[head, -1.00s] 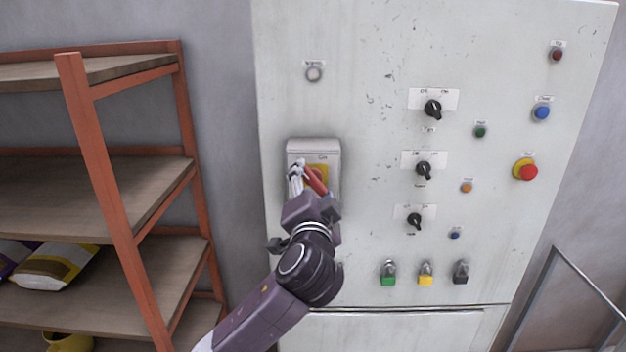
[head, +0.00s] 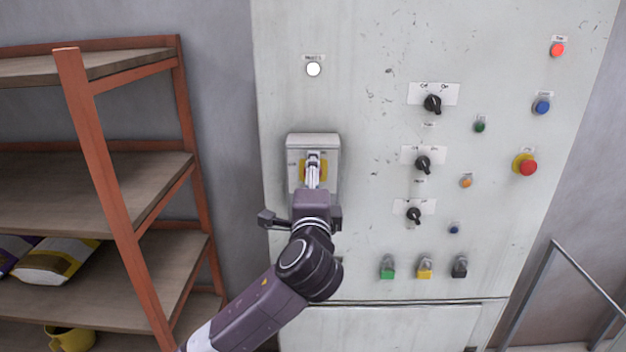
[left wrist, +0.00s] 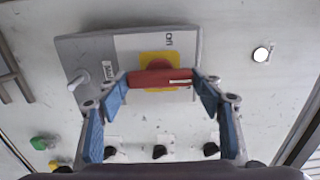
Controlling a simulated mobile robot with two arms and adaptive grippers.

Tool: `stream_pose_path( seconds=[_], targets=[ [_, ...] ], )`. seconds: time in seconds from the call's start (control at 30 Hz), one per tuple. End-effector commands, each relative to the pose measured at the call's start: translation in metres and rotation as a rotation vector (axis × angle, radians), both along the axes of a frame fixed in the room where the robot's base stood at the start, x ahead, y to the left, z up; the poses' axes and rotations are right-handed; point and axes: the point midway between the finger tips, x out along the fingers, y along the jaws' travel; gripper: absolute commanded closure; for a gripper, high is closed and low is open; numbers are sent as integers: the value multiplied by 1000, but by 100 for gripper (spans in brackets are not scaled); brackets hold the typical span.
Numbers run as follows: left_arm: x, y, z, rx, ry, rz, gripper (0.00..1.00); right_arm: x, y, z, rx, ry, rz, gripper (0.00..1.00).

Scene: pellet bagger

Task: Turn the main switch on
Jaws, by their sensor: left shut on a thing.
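The main switch is a grey box (head: 312,141) on the upper left of the pale cabinet front, with a yellow plate (left wrist: 160,57) and a red handle (left wrist: 152,78). My left gripper (head: 313,163) is at the switch, its fingers pointing into the plate. In the left wrist view, the left gripper (left wrist: 160,84) is shut on the red handle, one blue-padded finger at each end. In the head view my gripper hides the handle. The round lamp (head: 313,69) above the box glows white. My right gripper is not in view.
Black selector knobs (head: 432,104), small buttons and a red emergency button (head: 528,168) are to the right on the cabinet. A red lamp (head: 558,50) glows at top right. An orange-framed shelf (head: 108,190) stands close on the left.

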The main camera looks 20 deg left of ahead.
Motion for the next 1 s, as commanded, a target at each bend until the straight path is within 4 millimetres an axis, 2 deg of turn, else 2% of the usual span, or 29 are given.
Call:
stream_pose_path(
  seconds=[0.47, 0.5, 0.63, 1.0],
  targets=[
    [0, -1, -1, 17, 7, -2, 64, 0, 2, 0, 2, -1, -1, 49],
    [0, -1, -1, 17, 7, -2, 37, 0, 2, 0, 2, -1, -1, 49],
    [0, -1, -1, 16, 7, -1, 23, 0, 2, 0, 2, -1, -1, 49],
    [-4, -2, 0, 13, 5, -2, 22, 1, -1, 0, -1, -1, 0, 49]
  ],
)
